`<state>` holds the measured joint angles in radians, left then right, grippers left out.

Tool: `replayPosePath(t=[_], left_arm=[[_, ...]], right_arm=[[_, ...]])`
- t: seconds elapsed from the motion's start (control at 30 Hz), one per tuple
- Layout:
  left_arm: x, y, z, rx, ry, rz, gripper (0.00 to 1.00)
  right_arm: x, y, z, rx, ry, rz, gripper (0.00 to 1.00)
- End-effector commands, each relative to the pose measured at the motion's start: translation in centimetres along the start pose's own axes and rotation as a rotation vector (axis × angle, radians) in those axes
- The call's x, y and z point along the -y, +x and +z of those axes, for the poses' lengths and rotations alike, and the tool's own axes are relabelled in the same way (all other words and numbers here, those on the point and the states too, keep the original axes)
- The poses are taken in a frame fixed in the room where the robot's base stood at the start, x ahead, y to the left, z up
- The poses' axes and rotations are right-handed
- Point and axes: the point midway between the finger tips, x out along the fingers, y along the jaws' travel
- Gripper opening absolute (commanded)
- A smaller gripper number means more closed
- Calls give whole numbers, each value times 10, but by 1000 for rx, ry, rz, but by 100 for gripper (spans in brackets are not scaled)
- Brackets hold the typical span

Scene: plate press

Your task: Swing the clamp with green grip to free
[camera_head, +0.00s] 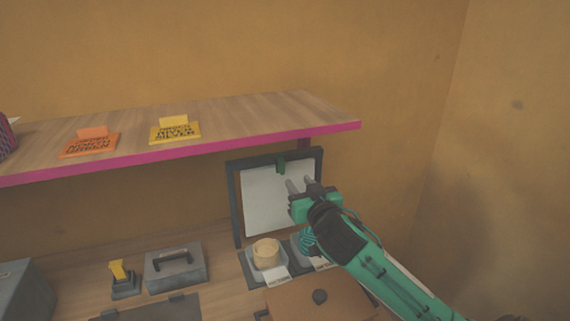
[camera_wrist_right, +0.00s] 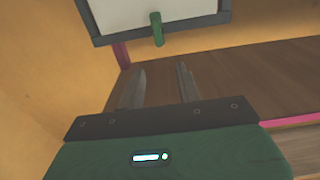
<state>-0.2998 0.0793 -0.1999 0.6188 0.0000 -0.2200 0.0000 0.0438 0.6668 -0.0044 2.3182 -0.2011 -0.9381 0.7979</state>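The clamp with the green grip (camera_head: 281,167) sits at the top edge of a dark upright frame (camera_head: 236,200) that holds a white plate (camera_head: 262,205). The green grip hangs down over the plate's upper part. The grip (camera_wrist_right: 157,28) also shows in the right wrist view, beyond my fingertips on the frame's edge (camera_wrist_right: 150,35). My right gripper (camera_head: 298,184) is in front of the plate, a little right of and below the grip. In the wrist view, the right gripper's two fingers (camera_wrist_right: 161,80) are apart with nothing between them. My left gripper is not in view.
A wooden shelf (camera_head: 230,120) with a pink edge runs above and left, bearing an orange sign (camera_head: 90,146) and a yellow sign (camera_head: 175,131). Below are a round tan block (camera_head: 266,253), a grey case (camera_head: 176,268) and a yellow-handled tool (camera_head: 119,275).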

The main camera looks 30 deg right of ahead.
Motion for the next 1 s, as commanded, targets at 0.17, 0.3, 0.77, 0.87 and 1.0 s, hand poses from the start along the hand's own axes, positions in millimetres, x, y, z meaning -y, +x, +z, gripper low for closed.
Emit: replayPosePath(t=[0.17, 0.3, 0.77, 0.87, 1.0], left_arm=[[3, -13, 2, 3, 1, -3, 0], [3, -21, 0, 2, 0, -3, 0], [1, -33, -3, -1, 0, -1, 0], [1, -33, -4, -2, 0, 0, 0], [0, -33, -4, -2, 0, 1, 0]], right_arm=[[-1, 36, -4, -1, -3, 2, 35], [-1, 64, -4, 0, -2, 3, 35], [0, 116, -1, 0, -1, 1, 35], [0, 117, 0, 0, -1, 0, 35], [0, 117, 0, 0, -1, 0, 35]])
